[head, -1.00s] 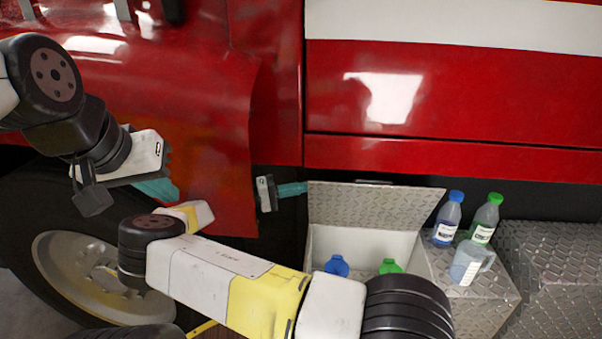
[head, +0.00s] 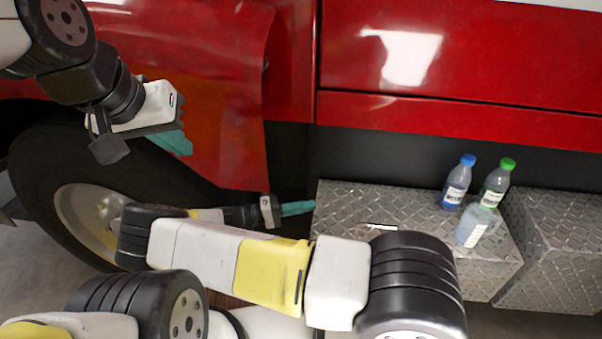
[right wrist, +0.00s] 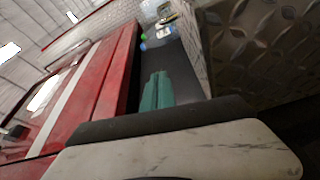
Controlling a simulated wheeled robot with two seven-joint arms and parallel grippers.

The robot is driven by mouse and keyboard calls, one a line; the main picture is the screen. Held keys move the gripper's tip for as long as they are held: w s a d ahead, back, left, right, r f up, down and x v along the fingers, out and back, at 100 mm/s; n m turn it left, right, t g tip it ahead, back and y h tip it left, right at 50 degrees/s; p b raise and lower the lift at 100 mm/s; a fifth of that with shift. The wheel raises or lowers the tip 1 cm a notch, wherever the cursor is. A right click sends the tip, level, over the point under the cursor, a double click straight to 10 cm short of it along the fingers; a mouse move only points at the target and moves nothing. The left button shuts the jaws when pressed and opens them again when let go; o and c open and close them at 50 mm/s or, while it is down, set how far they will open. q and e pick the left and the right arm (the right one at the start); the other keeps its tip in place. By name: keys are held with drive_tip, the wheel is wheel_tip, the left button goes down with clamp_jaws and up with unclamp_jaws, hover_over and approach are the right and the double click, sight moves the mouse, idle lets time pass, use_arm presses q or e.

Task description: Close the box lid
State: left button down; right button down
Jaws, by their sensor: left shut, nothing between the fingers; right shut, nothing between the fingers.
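The box (head: 335,200) is a metal diamond-plate chest. Its lid (head: 350,208) lies down flat over the opening, and the inside no longer shows. My right arm hides part of the lid's front edge. My right gripper (head: 298,208) is shut and empty at the lid's left edge; I cannot tell if it touches. In the right wrist view its teal fingers (right wrist: 157,92) point along the box's diamond-plate side (right wrist: 255,45). My left gripper (head: 175,143) is shut and empty, up and left, in front of the red truck panel.
The red truck body (head: 450,60) rises behind. A wheel (head: 90,215) is at left.

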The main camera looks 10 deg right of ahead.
drive_tip(key=shift+s+a+f, duration=0.1)
drive_tip(key=shift+s+f, duration=0.15)
drive_tip(key=shift+f, duration=0.65)
drive_tip(key=shift+s+f, duration=0.2)
drive_tip(key=shift+f, duration=0.7)
drive_tip(key=shift+a, duration=0.1)
